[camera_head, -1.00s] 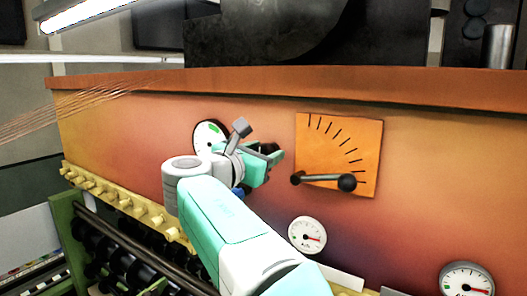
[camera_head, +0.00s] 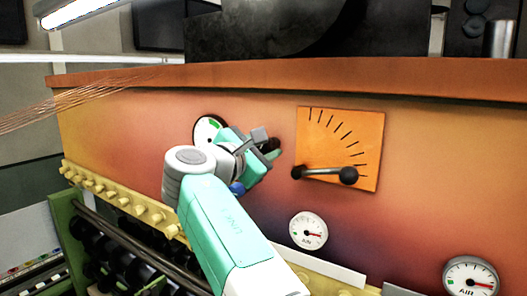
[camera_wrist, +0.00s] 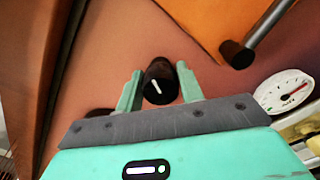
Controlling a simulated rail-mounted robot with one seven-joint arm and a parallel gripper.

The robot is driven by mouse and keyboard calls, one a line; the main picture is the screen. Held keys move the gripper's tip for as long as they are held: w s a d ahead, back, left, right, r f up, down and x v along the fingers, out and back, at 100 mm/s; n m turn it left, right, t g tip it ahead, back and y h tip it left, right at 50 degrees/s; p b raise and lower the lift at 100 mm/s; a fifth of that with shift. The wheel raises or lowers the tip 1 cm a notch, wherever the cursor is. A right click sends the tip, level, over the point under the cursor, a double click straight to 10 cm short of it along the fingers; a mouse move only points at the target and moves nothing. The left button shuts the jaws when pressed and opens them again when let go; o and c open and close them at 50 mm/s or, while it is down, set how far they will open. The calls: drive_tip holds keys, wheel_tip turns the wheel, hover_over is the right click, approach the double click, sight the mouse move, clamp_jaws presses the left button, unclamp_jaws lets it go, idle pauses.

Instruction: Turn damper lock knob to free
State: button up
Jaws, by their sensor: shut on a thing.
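The damper lock knob (camera_wrist: 158,88) is a small black round knob with a white pointer line, on the red-orange panel. In the wrist view the line stands near upright, leaning slightly left at its top. My gripper (camera_wrist: 160,76) has one green finger on each side of the knob and is shut on it. In the head view my gripper (camera_head: 266,150) is at the panel, left of the orange scale plate (camera_head: 362,128); the knob is mostly hidden there. A damper lever (camera_head: 322,171) with a black ball end lies nearly level across the plate's lower part.
A white dial with a green mark (camera_head: 206,128) is partly hidden behind my gripper. Two white gauges, one below the plate (camera_head: 308,231) and one at lower right (camera_head: 470,277), sit on the panel. Yellow pegs (camera_head: 125,201) line the lower left edge.

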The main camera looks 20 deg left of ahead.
drive_tip(key=m+b, duration=0.1)
drive_tip(key=m, duration=0.2)
drive_tip(key=shift+f+m, duration=0.15)
drive_tip(key=shift+m, duration=0.25)
drive_tip(key=m, duration=0.3)
drive_tip(key=shift+m, duration=0.3)
drive_tip(key=m+b, duration=0.1)
drive_tip(key=m, duration=0.5)
drive_tip(key=shift+d+m, duration=0.1)
drive_tip(key=shift+m, duration=0.2)
drive_tip(key=o, duration=1)
drive_tip(key=shift+s+f, duration=0.15)
drive_tip(key=shift+s, duration=0.15)
drive_tip(key=s+b, duration=0.1)
drive_tip(key=s, duration=0.1)
drive_tip(key=s+a+b, duration=0.1)
drive_tip(key=s, duration=0.1)
drive_tip(key=s+b, duration=0.1)
drive_tip(key=s, duration=0.2)
drive_tip(key=shift+a, duration=0.3)
